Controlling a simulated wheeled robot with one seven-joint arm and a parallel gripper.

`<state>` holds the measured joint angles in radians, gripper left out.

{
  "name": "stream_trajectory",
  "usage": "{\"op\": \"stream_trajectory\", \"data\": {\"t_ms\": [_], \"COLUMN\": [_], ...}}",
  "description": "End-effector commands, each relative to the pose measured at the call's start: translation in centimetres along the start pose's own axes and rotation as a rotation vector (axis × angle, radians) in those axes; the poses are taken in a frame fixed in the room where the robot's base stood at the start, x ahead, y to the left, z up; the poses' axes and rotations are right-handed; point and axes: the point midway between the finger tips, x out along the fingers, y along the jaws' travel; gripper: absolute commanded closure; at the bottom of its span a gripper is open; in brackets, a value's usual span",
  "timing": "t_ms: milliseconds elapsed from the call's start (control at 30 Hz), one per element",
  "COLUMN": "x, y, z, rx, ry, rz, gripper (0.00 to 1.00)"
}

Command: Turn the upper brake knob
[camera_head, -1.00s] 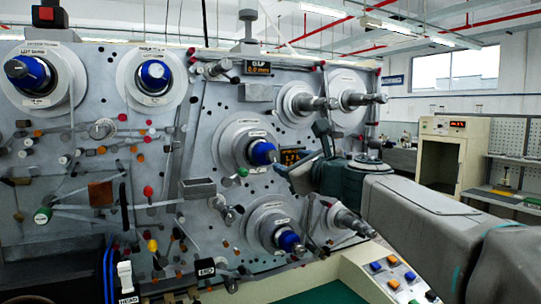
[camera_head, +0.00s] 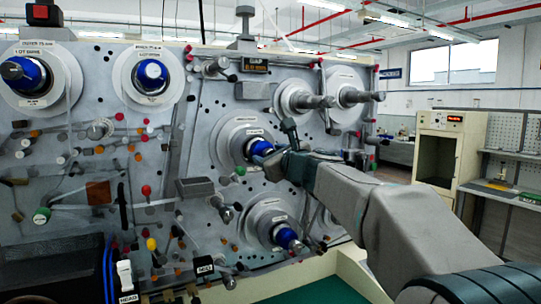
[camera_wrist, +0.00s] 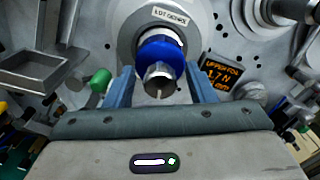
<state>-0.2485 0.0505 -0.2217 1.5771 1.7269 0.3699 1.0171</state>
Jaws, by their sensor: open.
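The upper brake knob, a blue knob with a silver end (camera_head: 259,147), sticks out from a pale round dial at the middle of the machine's panel. It also shows in the wrist view (camera_wrist: 161,53), upper centre. My gripper (camera_head: 272,150) is at this knob, coming from the right. In the wrist view my gripper (camera_wrist: 160,78) has its two blue fingers apart, one on each side of the knob's silver end. Small gaps show between fingers and knob, so it is not clamped. In the head view the gripper partly hides the knob.
A lower blue knob (camera_head: 288,238) sits below. Bare spindles (camera_head: 315,102) project at upper right. A green knob (camera_wrist: 100,80) and a grey tray (camera_wrist: 38,68) are left of the fingers. An orange-lettered display (camera_wrist: 222,77) is to the right.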

Motion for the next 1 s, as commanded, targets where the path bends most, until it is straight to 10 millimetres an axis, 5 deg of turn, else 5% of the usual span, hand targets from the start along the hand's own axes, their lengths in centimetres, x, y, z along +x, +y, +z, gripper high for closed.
{"op": "stream_trajectory", "data": {"t_ms": [33,167,567,1000], "x": [-0.01,-0.02,-0.03,-0.01], "y": [0.0,0.01,0.09,0.22], "z": [0.0,-0.01,-0.2,-0.47], "rx": [0.0,0.0,-0.051,-0.385], "ry": [0.0,0.0,0.0,0.0], "rz": [0.0,0.0,0.0,0.0], "gripper": [0.58,0.94,0.94,0.94]}}
